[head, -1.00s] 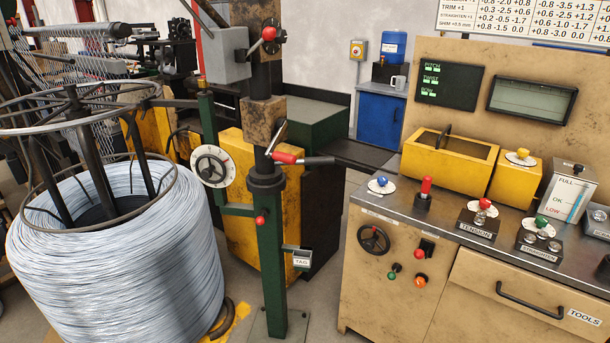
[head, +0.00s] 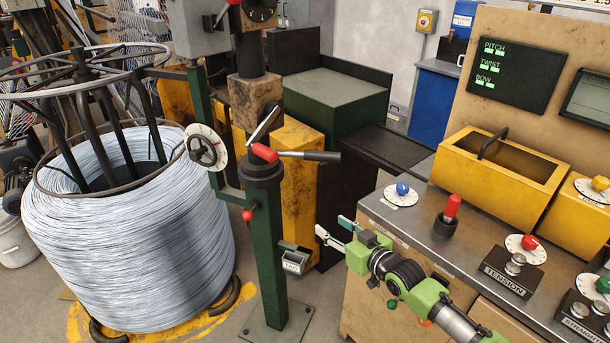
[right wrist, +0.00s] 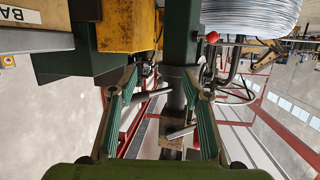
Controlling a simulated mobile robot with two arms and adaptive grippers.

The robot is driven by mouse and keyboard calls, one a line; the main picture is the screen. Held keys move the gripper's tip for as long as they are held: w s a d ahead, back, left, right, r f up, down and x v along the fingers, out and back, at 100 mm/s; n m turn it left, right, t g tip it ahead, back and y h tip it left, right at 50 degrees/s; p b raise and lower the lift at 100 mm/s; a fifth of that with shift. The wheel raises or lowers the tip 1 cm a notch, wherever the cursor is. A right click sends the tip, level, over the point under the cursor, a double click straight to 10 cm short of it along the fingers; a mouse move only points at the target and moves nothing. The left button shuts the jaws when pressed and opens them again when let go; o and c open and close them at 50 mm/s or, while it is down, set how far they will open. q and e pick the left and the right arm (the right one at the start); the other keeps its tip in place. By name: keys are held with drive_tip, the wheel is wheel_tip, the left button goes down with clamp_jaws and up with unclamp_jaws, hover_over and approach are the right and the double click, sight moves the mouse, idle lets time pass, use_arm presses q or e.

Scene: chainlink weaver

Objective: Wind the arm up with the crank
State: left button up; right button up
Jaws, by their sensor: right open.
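My left gripper is not in view.
A large wire coil (head: 135,230) stands left of the post. A handwheel with a white dial (head: 205,148) and a small tag box (head: 294,257) stick out from the post. The control bench (head: 440,255) with a red lever (head: 450,212) and knobs is close to my right arm.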

drive_tip(key=a+r+n+y, duration=0.25)
drive_tip(key=a+r, duration=0.25)
drive_tip(key=r, duration=0.7)
drive_tip(key=y, duration=0.3)
approach(266, 153)
drive_tip(key=shift+n+h, duration=0.25)
drive_tip(key=shift+n, duration=0.2)
drive_tip(key=b+x, duration=0.2)
drive_tip(key=x, duration=0.1)
drive_tip(key=f+b+x, duration=0.1)
drive_tip(key=b+x, duration=0.1)
drive_tip(key=x, duration=0.1)
drive_tip(key=b+x, duration=0.2)
drive_tip(key=x, duration=0.1)
drive_tip(key=shift+w+f+b, duration=0.2)
drive_tip(key=shift+w+b, duration=0.2)
drive_tip(key=shift+w, duration=0.2)
drive_tip(key=shift+w+a+r+b, duration=0.15)
drive_tip(key=shift+w+a+b, duration=0.2)
drive_tip(key=shift+w+b, duration=0.1)
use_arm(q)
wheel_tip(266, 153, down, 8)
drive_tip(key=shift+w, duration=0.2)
use_arm(e)
drive_tip(key=shift+w+a+r, duration=0.15)
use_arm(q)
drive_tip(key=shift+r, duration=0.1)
